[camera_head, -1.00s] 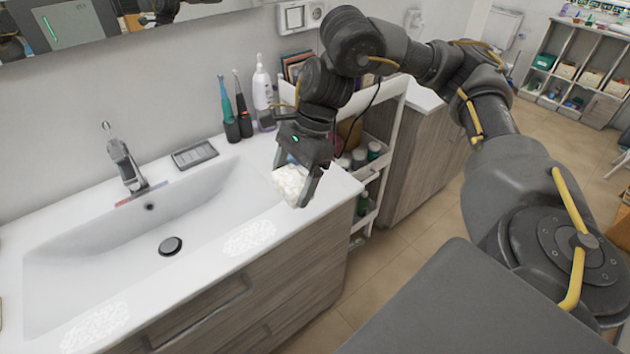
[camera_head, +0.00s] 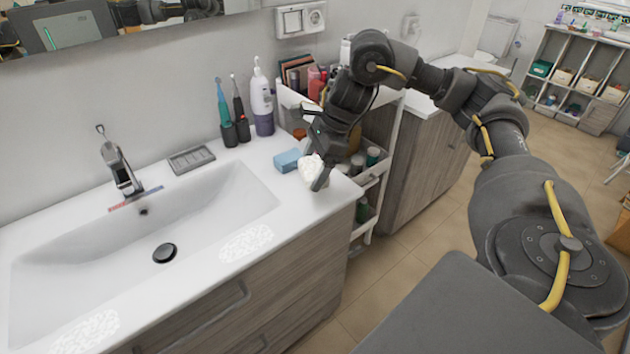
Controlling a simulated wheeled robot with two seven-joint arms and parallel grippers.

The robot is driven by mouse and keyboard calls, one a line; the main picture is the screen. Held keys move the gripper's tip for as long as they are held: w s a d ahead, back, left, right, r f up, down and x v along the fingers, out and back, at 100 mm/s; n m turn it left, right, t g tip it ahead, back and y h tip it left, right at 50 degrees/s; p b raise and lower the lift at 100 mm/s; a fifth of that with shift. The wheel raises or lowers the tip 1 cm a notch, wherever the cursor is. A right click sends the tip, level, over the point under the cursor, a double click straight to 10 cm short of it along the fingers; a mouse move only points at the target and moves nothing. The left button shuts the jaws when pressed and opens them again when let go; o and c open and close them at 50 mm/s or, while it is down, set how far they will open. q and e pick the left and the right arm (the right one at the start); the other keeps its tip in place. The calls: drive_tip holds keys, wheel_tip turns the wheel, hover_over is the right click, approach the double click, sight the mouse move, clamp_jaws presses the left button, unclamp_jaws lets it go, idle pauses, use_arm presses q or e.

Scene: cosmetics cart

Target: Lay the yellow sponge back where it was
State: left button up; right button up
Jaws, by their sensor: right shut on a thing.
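My right gripper (camera_head: 319,167) is shut on a whitish, lumpy block (camera_head: 311,170) that looks covered in foam. No yellow shows on it, so I cannot tell for sure that it is the yellow sponge. The gripper points down over the right end of the white washbasin counter (camera_head: 290,205). I cannot tell if the block touches the counter. A blue sponge (camera_head: 287,161) lies on the counter just left of the block. My left gripper is not in view.
White foam patches (camera_head: 246,243) lie on the basin's front rim. A soap dish (camera_head: 191,159), toothbrushes (camera_head: 241,112) and a pump bottle (camera_head: 262,98) stand along the wall. A white cart (camera_head: 368,180) with bottles stands right of the counter. The counter's front right is clear.

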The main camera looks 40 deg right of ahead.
sight(315, 172)
drive_tip(key=f, duration=0.1)
drive_tip(key=w+d+f, duration=0.2)
drive_tip(key=f, duration=0.1)
drive_tip(key=shift+d, duration=0.15)
wheel_tip(315, 172, down, 3)
drive_tip(key=shift+w+d+f+b, duration=0.1)
drive_tip(key=shift+w+f+b, duration=0.05)
drive_tip(key=shift+b, duration=0.2)
drive_tip(key=o, duration=0.9)
drive_tip(key=shift+f, duration=0.1)
